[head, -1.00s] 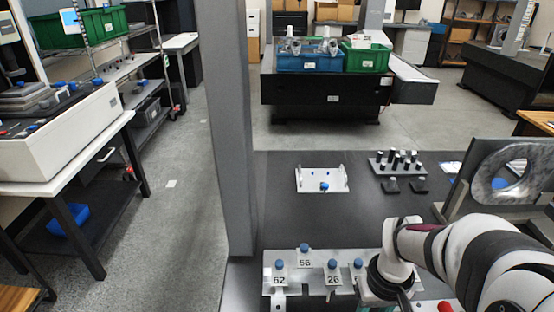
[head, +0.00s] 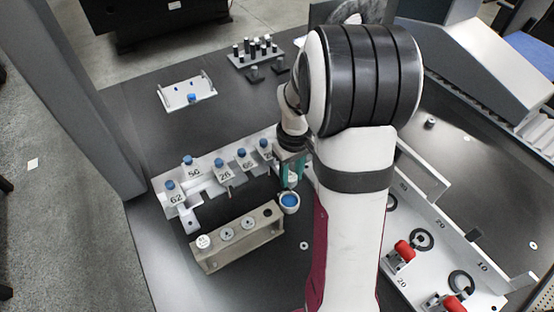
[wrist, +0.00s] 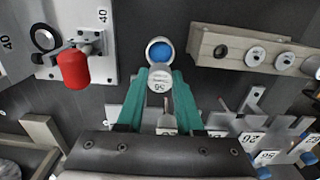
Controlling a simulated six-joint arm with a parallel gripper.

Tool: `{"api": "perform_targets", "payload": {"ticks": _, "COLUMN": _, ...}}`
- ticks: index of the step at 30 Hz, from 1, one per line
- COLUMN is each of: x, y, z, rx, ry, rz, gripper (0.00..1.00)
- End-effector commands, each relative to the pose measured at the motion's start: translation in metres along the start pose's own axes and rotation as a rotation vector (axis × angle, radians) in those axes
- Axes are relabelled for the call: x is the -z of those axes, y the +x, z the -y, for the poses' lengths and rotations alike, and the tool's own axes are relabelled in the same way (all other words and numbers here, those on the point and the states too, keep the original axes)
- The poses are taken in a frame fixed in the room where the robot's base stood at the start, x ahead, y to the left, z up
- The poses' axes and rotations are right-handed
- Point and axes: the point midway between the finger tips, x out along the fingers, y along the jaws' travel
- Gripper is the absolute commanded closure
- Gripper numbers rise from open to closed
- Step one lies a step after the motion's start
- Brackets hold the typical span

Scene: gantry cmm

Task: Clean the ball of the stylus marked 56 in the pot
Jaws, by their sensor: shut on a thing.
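My gripper (head: 292,173) has teal fingers, seen also in the wrist view (wrist: 159,105). It is shut on a stylus whose pale round face (wrist: 160,77) carries small digits that look like 56. The stylus's ball is hidden. The pot (head: 297,208) is a small white-rimmed cup with blue inside; it also shows in the wrist view (wrist: 149,42). In that view the pot sits just beyond the stylus face, and in the head view just below the fingertips. I cannot tell whether they touch.
A white rack (head: 205,184) with blue knobs and number labels, including 62 and 26, stands left of my gripper. A beige block (head: 237,236) with round marked discs lies left of the pot. A white fixture with red clamps (head: 405,250) is at the right.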

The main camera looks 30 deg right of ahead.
Motion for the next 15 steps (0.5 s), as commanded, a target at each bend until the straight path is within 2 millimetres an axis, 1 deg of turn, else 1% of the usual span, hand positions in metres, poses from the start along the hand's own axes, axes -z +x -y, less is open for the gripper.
{"api": "perform_targets", "payload": {"ticks": 9, "x": 0.0, "y": 0.032, "z": 0.001, "rx": 0.001, "ry": 0.0, "rz": 0.002, "gripper": 1.0}}
{"api": "perform_targets", "payload": {"ticks": 15, "x": 0.0, "y": 0.046, "z": 0.001, "rx": 0.001, "ry": 0.0, "rz": 0.001, "gripper": 1.0}}
